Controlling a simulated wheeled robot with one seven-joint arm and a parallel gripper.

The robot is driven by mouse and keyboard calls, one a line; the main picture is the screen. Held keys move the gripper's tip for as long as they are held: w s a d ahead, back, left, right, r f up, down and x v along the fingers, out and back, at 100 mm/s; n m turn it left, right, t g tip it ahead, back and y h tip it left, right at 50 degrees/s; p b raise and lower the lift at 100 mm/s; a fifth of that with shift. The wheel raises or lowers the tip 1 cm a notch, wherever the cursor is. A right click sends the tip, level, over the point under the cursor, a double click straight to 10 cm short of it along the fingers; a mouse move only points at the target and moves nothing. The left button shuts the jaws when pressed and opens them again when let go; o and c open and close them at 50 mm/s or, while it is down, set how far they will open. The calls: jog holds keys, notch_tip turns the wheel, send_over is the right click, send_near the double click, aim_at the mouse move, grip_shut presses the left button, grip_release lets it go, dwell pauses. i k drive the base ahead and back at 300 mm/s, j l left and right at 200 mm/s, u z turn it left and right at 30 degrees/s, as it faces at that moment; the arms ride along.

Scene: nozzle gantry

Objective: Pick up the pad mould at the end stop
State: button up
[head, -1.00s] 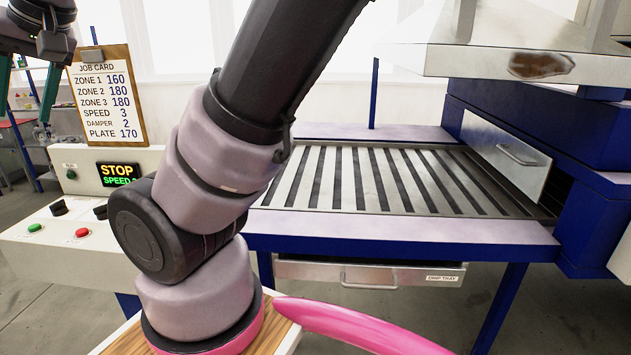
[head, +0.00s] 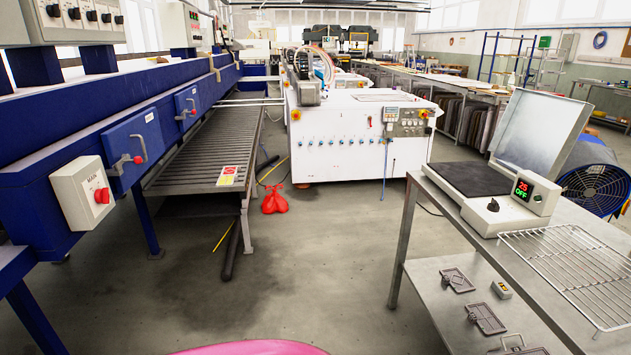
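I cannot make out a pad mould at an end stop in the head view. Small grey hinged metal pieces that look like moulds lie on the lower shelf of the steel table at the right; one (head: 457,280) is at the back and another (head: 487,318) is nearer. I cannot tell whether either is the pad mould. My gripper is out of view, and so is my arm.
The blue machine (head: 85,140) and its slatted conveyor (head: 205,150) line the left. The steel table (head: 420,190) carries a hot plate (head: 470,179) and wire rack (head: 570,265).

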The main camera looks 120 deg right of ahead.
aim_at(223, 179)
jog(key=i+z, duration=0.1)
jog(key=z, duration=3.55)
jog(key=i+l+u, duration=0.4)
jog(key=i+l, duration=0.75)
jog(key=i, duration=0.75)
jog(key=i+l+u, duration=0.45)
jog(key=i+l, duration=1.25)
jog(key=k+l, duration=0.15)
jog(key=k, duration=0.55)
